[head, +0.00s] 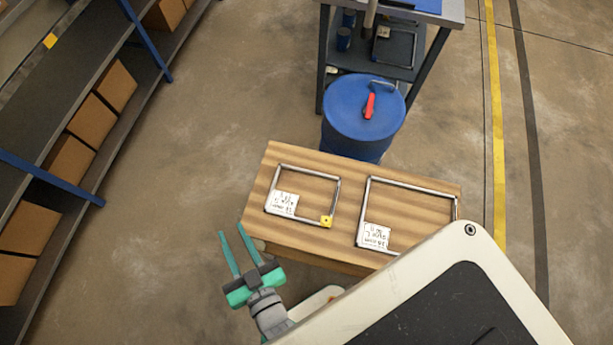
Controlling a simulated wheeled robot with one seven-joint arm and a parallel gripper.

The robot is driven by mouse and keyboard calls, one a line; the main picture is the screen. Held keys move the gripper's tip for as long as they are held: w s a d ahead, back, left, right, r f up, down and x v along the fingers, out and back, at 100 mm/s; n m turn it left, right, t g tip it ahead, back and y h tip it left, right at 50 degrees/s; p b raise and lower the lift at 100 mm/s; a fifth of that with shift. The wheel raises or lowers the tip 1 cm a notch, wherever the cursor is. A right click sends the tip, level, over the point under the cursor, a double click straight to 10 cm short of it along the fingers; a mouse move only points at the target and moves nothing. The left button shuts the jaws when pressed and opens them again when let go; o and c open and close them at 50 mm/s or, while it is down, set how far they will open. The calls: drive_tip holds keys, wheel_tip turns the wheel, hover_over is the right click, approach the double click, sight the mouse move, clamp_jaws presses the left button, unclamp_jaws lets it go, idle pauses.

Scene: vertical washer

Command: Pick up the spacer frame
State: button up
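Two rectangular metal frames lie flat on a wooden box-like table. The smaller left frame (307,172) has a white printed label at its lower left corner and a yellow tag at its lower right corner. The larger right frame (412,186) also has a white label at its lower left, and my own body hides its lower right part. I cannot tell from the labels which one is the spacer frame. My gripper (231,230), with green fingers, is open and empty. It is left of the table's front left corner, apart from both frames.
The wooden table (345,163) stands in the middle. Behind it is a blue drum (350,120) with a red-handled tool (369,104) on top. A workbench (440,12) stands at the back. A shelf rack with cardboard boxes (94,121) runs along the left. Floor between rack and table is clear.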

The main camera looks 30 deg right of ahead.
drive_tip(key=w+a+r+n+g+y, duration=0.1)
drive_tip(key=w+a+r+n+y, duration=0.35)
drive_tip(key=w+r+n, duration=0.35)
drive_tip(key=w+a+r+n+g+y, duration=0.1)
drive_tip(key=w+a+r+n+y, duration=0.35)
drive_tip(key=w, duration=0.45)
drive_tip(key=w+a+r+n+g+y, duration=0.1)
drive_tip(key=w+a+r+n+y, duration=0.2)
drive_tip(key=w+a+r+n, duration=0.35)
drive_tip(key=n+g+h, duration=1)
drive_tip(key=g+h, duration=0.2)
drive_tip(key=g, duration=0.1)
hover_over(275, 180)
wheel_tip(275, 180, down, 20)
wheel_tip(275, 180, down, 10)
drive_tip(key=shift+r, duration=0.1)
clamp_jaws()
